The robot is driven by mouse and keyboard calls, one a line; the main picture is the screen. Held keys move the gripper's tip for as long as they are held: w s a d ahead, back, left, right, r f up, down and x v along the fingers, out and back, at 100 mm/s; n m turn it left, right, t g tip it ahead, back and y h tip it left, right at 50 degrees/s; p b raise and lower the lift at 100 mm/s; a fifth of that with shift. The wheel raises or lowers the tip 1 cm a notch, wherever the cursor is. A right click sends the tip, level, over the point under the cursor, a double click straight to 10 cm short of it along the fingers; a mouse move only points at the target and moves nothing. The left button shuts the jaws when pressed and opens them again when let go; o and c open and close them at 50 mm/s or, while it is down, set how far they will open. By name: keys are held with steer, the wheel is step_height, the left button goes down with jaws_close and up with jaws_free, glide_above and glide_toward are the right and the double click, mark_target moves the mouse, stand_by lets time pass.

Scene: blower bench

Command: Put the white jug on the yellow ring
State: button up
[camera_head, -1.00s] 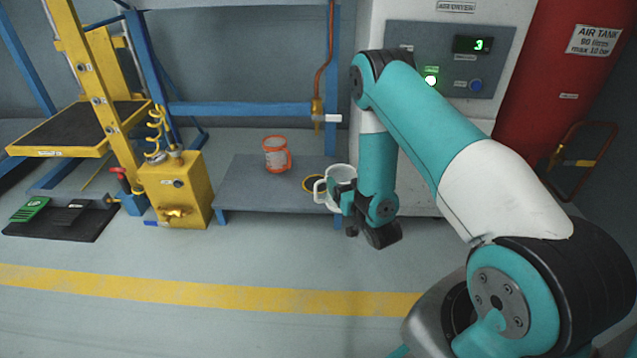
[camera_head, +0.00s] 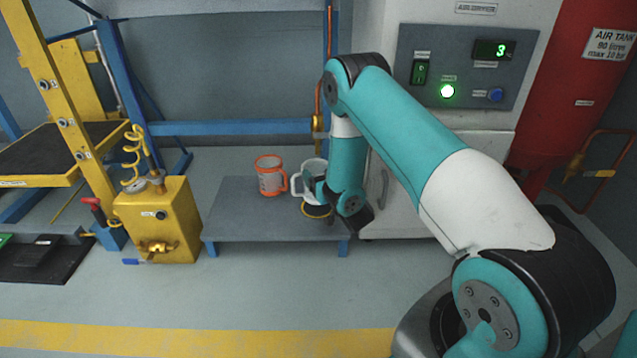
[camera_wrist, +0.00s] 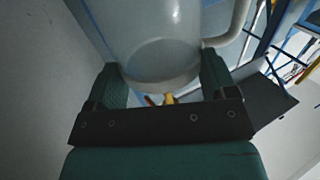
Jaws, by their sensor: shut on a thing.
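My gripper (camera_head: 316,188) is shut on the white jug (camera_head: 309,172), with a finger on each side of it in the wrist view. The jug is roughly upright, and its handle points left toward the orange mug in the head view. The yellow ring (camera_head: 318,211) lies on the low grey bench, just below and slightly in front of the jug in the picture; the jug and my gripper partly cover it. The jug (camera_wrist: 150,38) fills the upper wrist view. I cannot tell the gap between its base and the bench.
A white cabinet (camera_head: 385,205) stands right of the bench. The bench's front left is clear.

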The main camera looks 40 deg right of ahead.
steer(key=shift+f+b, duration=0.5)
steer(key=shift+f, duration=0.9)
steer(key=o, duration=1.2)
steer(key=shift+o, duration=0.2)
